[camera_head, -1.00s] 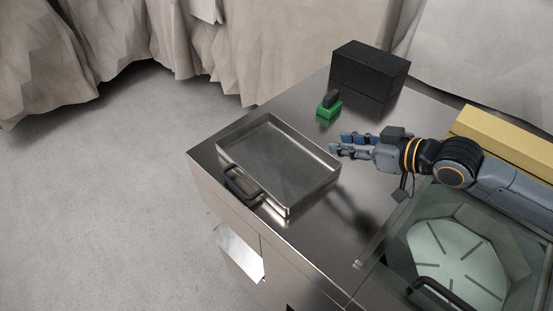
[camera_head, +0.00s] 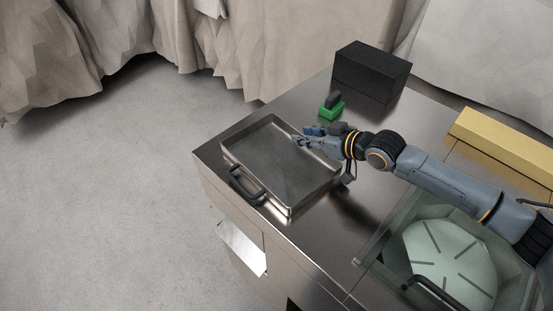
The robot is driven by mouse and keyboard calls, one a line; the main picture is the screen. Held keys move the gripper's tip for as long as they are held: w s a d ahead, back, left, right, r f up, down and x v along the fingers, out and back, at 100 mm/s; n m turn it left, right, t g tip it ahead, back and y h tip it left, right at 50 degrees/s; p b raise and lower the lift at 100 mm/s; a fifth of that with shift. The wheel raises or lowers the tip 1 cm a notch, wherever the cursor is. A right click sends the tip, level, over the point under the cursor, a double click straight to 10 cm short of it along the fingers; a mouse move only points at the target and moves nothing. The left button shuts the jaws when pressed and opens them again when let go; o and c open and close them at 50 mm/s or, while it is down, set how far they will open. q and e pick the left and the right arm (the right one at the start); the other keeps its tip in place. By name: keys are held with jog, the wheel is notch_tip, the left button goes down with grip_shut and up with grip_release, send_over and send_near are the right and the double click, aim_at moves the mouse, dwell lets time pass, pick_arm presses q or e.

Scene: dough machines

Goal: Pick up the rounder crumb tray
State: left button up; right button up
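The crumb tray is a shallow rectangular metal tray (camera_head: 268,172) with a black handle (camera_head: 247,187) on its near left side. It lies flat on the steel machine top (camera_head: 345,222). My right gripper (camera_head: 304,136) reaches in from the right, with its fingers over the tray's far right part. The fingers look spread apart, with nothing visibly held. I cannot tell whether they touch the rim. My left gripper is not in view.
A black box (camera_head: 371,72) and a small green block with a dark top (camera_head: 331,109) stand behind the tray. A glass-covered machine with a pale disc (camera_head: 450,262) is at the lower right. A yellow bar (camera_head: 505,145) lies at the right. Open floor is at left.

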jog(key=shift+s+d, duration=0.1)
jog(key=shift+c, duration=1.4)
grip_shut()
jog(key=shift+r, duration=0.1)
